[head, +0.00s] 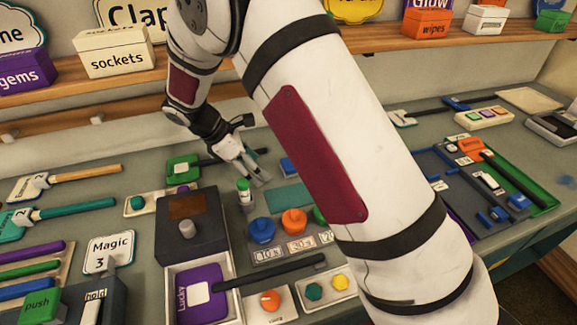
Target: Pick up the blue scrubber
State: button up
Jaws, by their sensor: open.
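I cannot tell for sure which blue thing is the blue scrubber. A small blue block (289,167) lies on the counter just right of my gripper, partly hidden behind my arm.
A dark box with a grey knob (187,229) stands left of my gripper. A panel with blue (262,230) and orange (294,221) knobs is in front. A divided tray (470,180) is at right. Shelves line the back.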

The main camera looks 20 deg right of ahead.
jog(key=d+p, duration=0.1)
jog(key=d, duration=0.7)
jog(key=shift+d+f, duration=0.1)
jog(key=shift+f, duration=0.4)
jog(key=c, duration=1.1)
